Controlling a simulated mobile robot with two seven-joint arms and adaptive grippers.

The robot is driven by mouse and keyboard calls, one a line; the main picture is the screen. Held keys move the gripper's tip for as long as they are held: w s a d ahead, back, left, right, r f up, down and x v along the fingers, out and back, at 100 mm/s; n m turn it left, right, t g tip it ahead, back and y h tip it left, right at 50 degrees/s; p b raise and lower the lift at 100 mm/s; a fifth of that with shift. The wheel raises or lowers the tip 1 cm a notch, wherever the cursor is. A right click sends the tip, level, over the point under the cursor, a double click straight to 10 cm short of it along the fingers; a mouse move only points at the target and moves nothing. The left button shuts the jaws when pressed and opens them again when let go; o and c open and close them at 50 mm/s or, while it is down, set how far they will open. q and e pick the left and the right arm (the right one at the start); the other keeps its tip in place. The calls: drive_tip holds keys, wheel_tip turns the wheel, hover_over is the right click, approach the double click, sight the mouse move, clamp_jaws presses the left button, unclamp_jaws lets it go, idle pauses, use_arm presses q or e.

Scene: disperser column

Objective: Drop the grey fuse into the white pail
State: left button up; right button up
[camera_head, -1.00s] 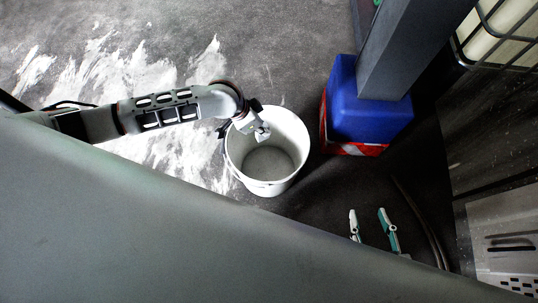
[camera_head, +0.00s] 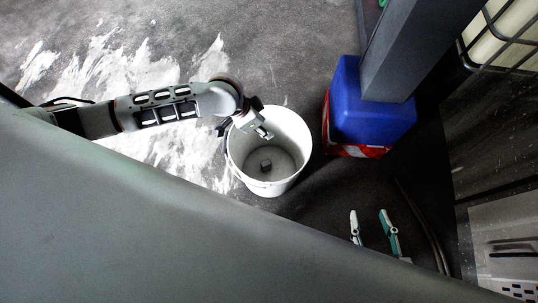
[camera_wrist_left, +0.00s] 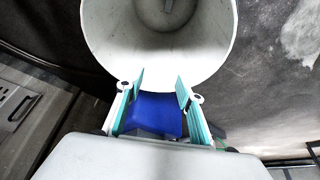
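The white pail (camera_head: 236,160) stands upright on the dark floor, its mouth facing up. A small grey block, the grey fuse (camera_head: 265,165), lies on its floor inside. A dark grey shape at the top edge of the left wrist view looks like the fuse (camera_wrist_left: 168,6). My left gripper (camera_head: 264,132) hangs over the pail's mouth, above and apart from the fuse. In the left wrist view its two teal-lined fingers (camera_wrist_left: 160,82) are spread and empty. My right gripper (camera_head: 371,217) is open and empty below and right of the pail.
A blue block base (camera_head: 368,115) with a red-and-white striped edge carries a grey column (camera_head: 405,50) right of the pail. A caged container (camera_head: 505,35) is at top right, a metal panel (camera_head: 505,240) at right. Floor left of the pail has white smears.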

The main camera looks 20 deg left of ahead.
use_arm(q)
drive_tip(key=v, duration=1)
drive_tip(key=shift+r, duration=0.35)
